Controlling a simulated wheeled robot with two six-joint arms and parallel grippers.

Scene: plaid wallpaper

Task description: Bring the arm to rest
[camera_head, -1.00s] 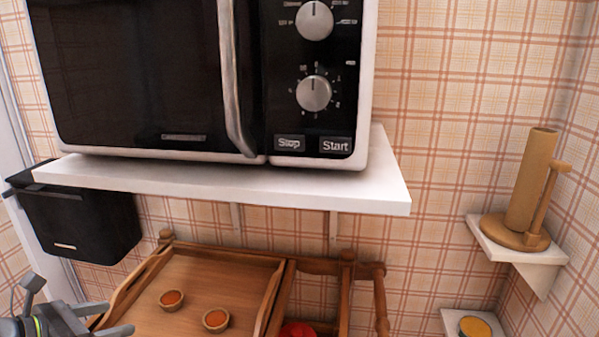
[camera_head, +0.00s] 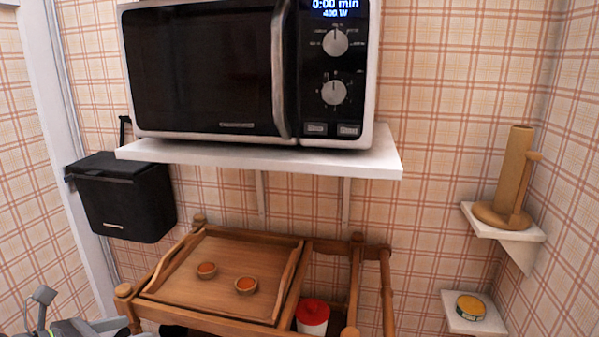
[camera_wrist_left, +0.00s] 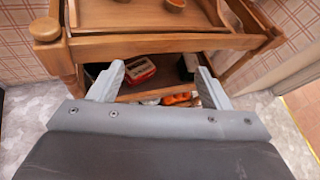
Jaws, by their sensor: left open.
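My left gripper (camera_head: 128,329) shows at the bottom left corner of the head view, partly cut off by the frame. Its grey fingers point right, near the front left post of the wooden trolley (camera_head: 125,293). In the left wrist view the gripper (camera_wrist_left: 159,75) has its two fingers spread apart with nothing between them. Beyond the fingers is the trolley's lower shelf, with a red and white box (camera_wrist_left: 140,71) and an orange item (camera_wrist_left: 177,98) on it. My right arm is not in view.
A microwave (camera_head: 205,75) stands on a white wall shelf (camera_head: 385,163) above the trolley. A wooden tray (camera_head: 215,265) with two small bowls lies on the trolley. A black bin (camera_head: 125,200) hangs at left. Small corner shelves hold a wooden holder (camera_head: 512,185) and a tin (camera_head: 471,307).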

